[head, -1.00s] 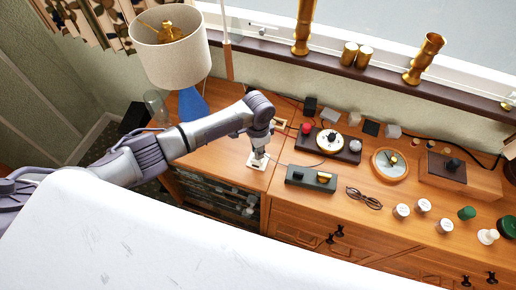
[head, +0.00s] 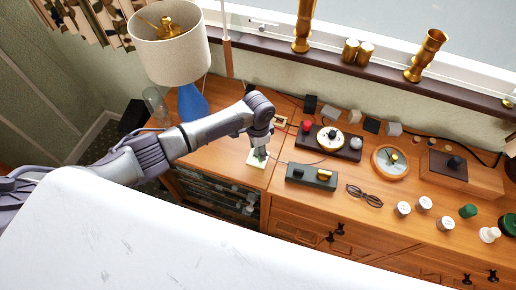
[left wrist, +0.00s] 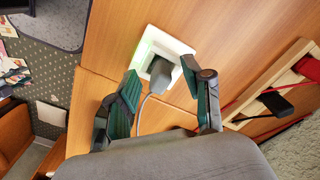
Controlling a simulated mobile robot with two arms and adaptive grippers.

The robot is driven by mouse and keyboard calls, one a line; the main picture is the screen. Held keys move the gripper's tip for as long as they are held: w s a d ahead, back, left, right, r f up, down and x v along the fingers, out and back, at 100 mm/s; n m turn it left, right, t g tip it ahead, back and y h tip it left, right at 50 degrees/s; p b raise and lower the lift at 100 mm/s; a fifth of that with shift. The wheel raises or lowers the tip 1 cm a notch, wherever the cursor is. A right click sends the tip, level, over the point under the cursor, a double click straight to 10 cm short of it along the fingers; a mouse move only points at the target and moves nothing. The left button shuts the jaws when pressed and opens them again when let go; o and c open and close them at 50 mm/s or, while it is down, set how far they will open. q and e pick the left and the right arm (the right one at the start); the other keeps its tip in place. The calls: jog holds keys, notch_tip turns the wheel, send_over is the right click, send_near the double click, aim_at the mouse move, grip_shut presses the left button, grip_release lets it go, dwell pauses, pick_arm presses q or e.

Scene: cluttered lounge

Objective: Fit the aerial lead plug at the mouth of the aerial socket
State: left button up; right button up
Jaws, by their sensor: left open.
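The aerial socket is a square white plate (head: 253,163) on the wooden cabinet top, left of the grey-green box. In the left wrist view the socket (left wrist: 181,47) shows a green glow along its left side. The grey aerial lead plug (left wrist: 160,74) is at the socket's dark opening, with its grey lead curving down toward me. How deep it sits cannot be told. My left gripper (left wrist: 164,76) is open, one finger on each side of the plug, with visible gaps. In the head view my left gripper (head: 260,153) is over the socket and hides the plug. My right gripper is out of view.
A blue-based lamp (head: 192,103) stands left behind my arm. The grey-green box (head: 311,177) lies close right of the socket, with glasses (head: 365,196) beyond. A dark control panel (head: 329,141) is behind. A wooden tray with red and black leads (left wrist: 280,92) is nearby.

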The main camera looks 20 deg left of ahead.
pick_arm(q)
notch_tip(320, 180, up, 12)
dwell(0.5)
dwell(0.3)
